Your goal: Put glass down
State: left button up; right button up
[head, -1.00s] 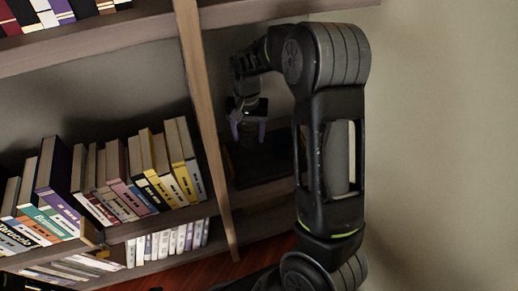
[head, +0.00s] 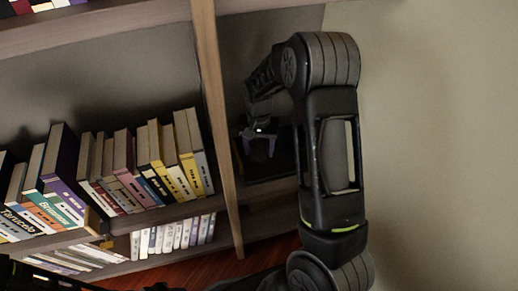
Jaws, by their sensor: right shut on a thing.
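The gripper is just in front of or over a dark box-like item (head: 281,167) on the bay's shelf. I cannot tell whether the held thing touches anything. My left gripper cannot be made out; only dark parts of my arm show at the bottom left.
A wooden upright (head: 213,115) stands close left of the right gripper. Beyond it, a row of books (head: 130,170) fills the middle shelf, with more books (head: 175,236) below. A bare wall (head: 440,130) is to the right.

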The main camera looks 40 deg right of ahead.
jog(key=shift+f, duration=0.1)
jog(key=o, duration=1.6)
jog(key=shift+c, duration=0.2)
notch_tip(320, 180, up, 8)
jog(key=p, duration=0.2)
jog(key=shift+f, duration=0.1)
